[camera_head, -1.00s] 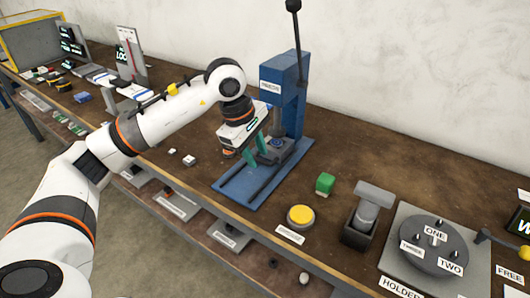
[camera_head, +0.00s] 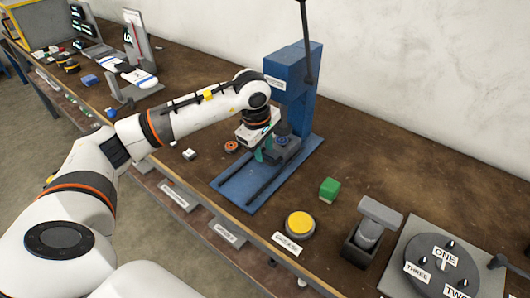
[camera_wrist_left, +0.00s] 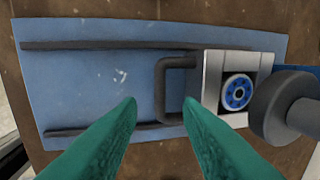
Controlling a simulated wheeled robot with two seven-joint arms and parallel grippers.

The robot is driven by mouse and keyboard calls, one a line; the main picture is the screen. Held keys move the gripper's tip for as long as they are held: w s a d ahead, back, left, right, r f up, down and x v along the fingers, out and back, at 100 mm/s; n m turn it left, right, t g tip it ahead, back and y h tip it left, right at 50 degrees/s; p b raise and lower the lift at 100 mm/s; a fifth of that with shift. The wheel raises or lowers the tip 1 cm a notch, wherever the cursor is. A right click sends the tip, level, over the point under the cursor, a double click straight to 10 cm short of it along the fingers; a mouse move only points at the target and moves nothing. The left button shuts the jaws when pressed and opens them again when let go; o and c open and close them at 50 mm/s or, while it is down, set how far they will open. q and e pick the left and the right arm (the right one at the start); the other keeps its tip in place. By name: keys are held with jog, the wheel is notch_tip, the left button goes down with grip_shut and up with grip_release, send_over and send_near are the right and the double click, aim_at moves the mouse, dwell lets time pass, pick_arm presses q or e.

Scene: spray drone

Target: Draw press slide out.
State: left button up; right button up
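The blue press (camera_head: 293,95) stands on a blue base (camera_head: 240,186) with two dark rails. Its slide (camera_head: 290,150) is a grey block under the press head; the wrist view shows it as a silver block (camera_wrist_left: 212,80) with a blue round part (camera_wrist_left: 238,93) in it. A dark U-shaped handle (camera_wrist_left: 160,88) sticks out of the slide along the base. My left gripper (camera_wrist_left: 160,103) has teal fingers spread apart, with nothing held. Its fingertips appear on either side of the handle; whether they touch it cannot be told. My right gripper is not in view.
A yellow button (camera_head: 300,223), a green cube (camera_head: 329,188) and a grey holder (camera_head: 369,240) stand right of the press. A small orange-and-black round part (camera_head: 231,147) and a white block (camera_head: 189,154) lie left of it. The table's front edge is close.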

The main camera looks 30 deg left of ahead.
aim_at(265, 160)
pick_arm(q)
jog(key=shift+w+f, duration=0.15)
jog(key=shift+f, duration=0.6)
jog(key=shift+w+f, duration=0.1)
jog(key=shift+f, duration=0.65)
jog(key=shift+c, duration=0.2)
grip_shut()
